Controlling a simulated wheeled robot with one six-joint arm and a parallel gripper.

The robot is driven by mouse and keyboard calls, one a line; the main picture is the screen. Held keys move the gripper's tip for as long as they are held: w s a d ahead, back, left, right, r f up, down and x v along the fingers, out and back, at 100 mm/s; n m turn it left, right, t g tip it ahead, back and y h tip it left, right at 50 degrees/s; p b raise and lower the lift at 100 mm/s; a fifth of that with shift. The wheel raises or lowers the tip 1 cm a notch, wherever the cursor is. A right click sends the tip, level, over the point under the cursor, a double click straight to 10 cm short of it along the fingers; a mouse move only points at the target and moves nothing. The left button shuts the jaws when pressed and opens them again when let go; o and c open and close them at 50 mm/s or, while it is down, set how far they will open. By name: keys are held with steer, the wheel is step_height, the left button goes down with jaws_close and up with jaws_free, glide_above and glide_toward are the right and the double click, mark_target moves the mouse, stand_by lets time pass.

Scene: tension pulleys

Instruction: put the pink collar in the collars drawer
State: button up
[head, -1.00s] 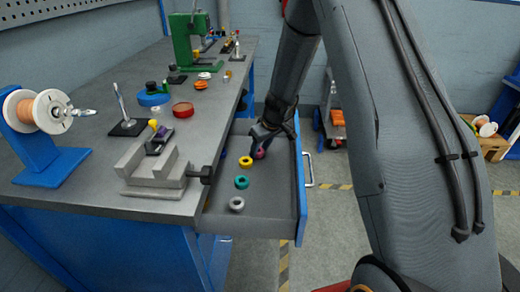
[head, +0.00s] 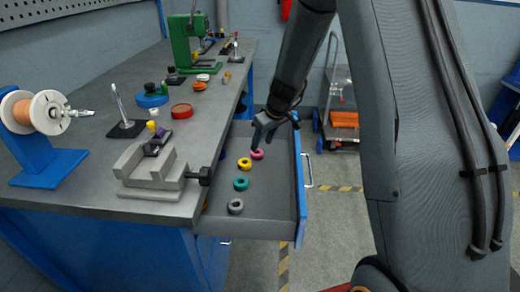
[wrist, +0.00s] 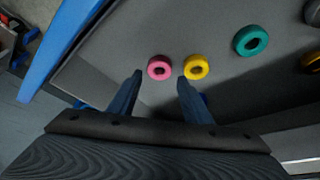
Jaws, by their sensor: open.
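The pink collar (head: 257,155) lies flat on the floor of the open drawer (head: 270,222), beside the yellow collar. In the wrist view the pink collar (wrist: 160,68) sits just beyond my fingertips, between their lines, with a gap to them. My gripper (head: 268,130) is open and empty above the drawer's far end; in the wrist view its two fingers (wrist: 160,76) are spread apart. A yellow collar (head: 244,163), a teal collar (head: 241,184) and a grey collar (head: 236,206) lie in a row in the same drawer.
The grey bench top (head: 80,190) borders the drawer on the left, with a vise (head: 155,170) at its edge. The drawer's blue front (head: 301,190) stands on the right. A cart (head: 340,110) is on the floor behind.

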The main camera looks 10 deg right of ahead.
steer(key=v, duration=0.6)
steer(key=shift+r, duration=0.15)
